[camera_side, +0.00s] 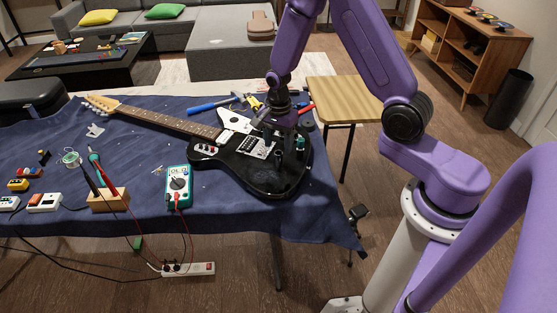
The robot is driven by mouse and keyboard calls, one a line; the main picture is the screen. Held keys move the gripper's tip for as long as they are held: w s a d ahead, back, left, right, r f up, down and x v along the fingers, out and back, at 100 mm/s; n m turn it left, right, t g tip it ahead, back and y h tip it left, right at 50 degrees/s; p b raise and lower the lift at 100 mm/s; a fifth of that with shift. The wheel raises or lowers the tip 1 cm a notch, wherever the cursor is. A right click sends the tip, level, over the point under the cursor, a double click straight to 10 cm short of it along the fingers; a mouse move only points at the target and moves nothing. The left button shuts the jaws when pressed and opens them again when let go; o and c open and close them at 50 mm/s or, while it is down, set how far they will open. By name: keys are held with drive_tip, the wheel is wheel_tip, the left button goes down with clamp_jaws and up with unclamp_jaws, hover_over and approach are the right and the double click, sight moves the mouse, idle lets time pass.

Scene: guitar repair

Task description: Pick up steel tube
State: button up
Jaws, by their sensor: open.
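My gripper (289,150) points down over the lower right part of the black electric guitar (262,178), its fingers apart. The fingers are small and dark against the black body, and I cannot tell whether the tips touch it. I cannot make out the steel tube for certain; it may be hidden by my gripper or too small to tell from the dark parts around it. The guitar lies on the blue cloth, its neck (165,120) running to the upper left.
A multimeter (178,186), a wooden tool holder (109,200) and several small pedals stand left of the guitar on the cloth (140,220). Blue- and red-handled tools lie behind it. A wooden stool (342,98) stands behind right.

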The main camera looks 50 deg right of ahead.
sight(278, 153)
drive_tip(key=shift+a+f, duration=0.1)
drive_tip(key=shift+f, duration=2.55)
clamp_jaws()
